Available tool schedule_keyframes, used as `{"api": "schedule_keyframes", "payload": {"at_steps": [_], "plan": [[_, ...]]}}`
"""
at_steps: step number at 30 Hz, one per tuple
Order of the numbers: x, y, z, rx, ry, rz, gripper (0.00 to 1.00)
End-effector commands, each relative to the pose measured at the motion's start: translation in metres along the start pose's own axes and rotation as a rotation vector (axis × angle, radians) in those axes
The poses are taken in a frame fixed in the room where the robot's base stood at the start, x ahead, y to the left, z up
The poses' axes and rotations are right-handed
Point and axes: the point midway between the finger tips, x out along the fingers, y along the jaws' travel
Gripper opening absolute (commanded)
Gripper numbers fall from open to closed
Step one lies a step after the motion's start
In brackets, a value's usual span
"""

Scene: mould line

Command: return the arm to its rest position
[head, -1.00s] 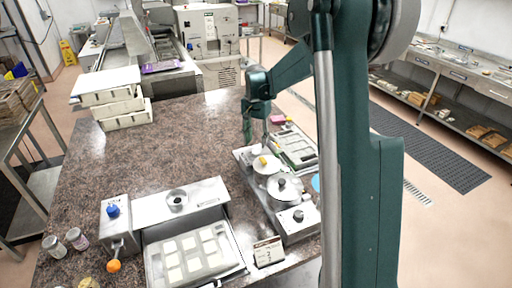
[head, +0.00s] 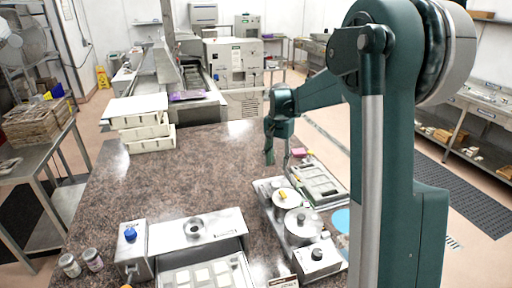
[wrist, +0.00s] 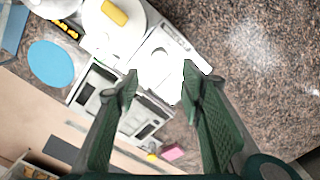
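My gripper (wrist: 160,80) is open and empty in the wrist view, its two green fingers well apart. In the head view my gripper (head: 269,155) hangs over the granite counter (head: 130,200), near the far end of the metal unit with round lids (head: 303,224). In the wrist view a white lid with a yellow knob (wrist: 114,13) lies beyond the fingertips at the upper left. Nothing is held between the fingers. The height above the counter is hard to judge.
A grey tray (head: 318,185) and a pink block (head: 299,153) lie right of the gripper. A stack of cream moulds (head: 150,141) stands at the back left. A metal unit with a drawer (head: 170,237) is in front. The counter's middle is clear.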

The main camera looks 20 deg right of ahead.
Motion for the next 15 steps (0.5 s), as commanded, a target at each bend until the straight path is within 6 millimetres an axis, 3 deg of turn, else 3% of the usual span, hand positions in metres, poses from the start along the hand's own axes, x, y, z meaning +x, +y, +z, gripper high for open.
{"api": "schedule_keyframes", "payload": {"at_steps": [8, 15], "plan": [[-0.003, 0.001, 0.004, -0.007, 0.004, -0.003, 0.39], [-0.018, 0.007, 0.024, -0.048, 0.027, -0.021, 0.39]]}}
